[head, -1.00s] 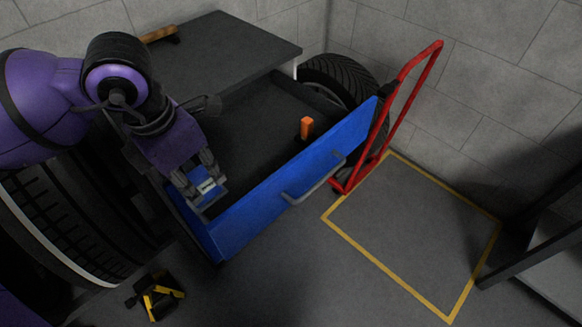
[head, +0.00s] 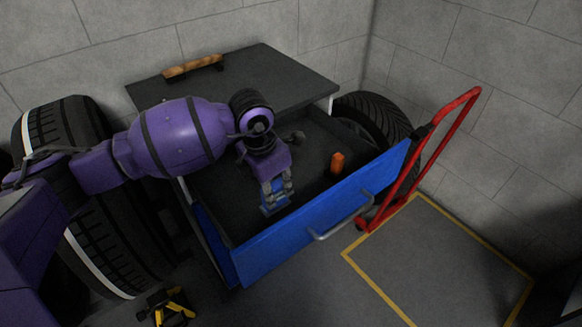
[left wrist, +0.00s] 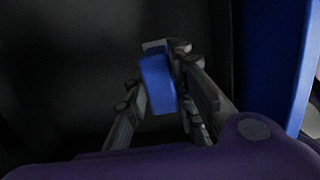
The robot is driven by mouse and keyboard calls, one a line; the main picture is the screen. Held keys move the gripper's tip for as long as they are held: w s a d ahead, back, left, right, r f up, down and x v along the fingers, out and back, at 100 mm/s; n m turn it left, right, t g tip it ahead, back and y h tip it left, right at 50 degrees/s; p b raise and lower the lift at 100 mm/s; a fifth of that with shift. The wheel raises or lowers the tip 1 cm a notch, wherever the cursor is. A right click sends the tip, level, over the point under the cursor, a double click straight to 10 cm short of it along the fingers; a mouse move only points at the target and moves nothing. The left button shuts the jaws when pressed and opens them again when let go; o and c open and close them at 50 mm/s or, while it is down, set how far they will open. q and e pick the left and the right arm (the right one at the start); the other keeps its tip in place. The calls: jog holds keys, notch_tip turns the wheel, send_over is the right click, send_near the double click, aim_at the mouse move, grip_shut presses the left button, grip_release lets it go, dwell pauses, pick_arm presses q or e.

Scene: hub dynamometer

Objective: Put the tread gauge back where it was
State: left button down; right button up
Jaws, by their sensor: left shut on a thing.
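My left gripper (head: 274,196) is shut on a small blue block-like thing (head: 273,209), which I take to be the tread gauge. It is inside the open blue-fronted drawer (head: 318,205), left of the orange piece. The left wrist view shows the blue gauge (left wrist: 157,84) between the two fingers (left wrist: 160,90), with the dark drawer floor beyond. Whether the gauge touches the drawer floor, I cannot tell. My right gripper is not in view.
An orange upright piece (head: 337,163) stands in the drawer. A wooden-handled brush-like thing (head: 193,67) lies on the dark cabinet top (head: 270,75). A red hand truck frame (head: 440,138) and tyre (head: 375,120) are at right. A yellow-black thing (head: 168,306) lies on the floor.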

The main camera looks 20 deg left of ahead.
pick_arm(q)
jog(key=shift+f, duration=1.6)
jog(key=c, duration=1.5)
grip_release()
jog(key=shift+s, duration=0.1)
jog(key=r, duration=0.4)
jog(key=s+r, duration=0.1)
jog(key=r, duration=0.3)
jog(key=a+r, duration=0.1)
jog(key=r, duration=0.3)
jog(key=shift+s+r, duration=0.1)
jog(key=shift+s, duration=0.1)
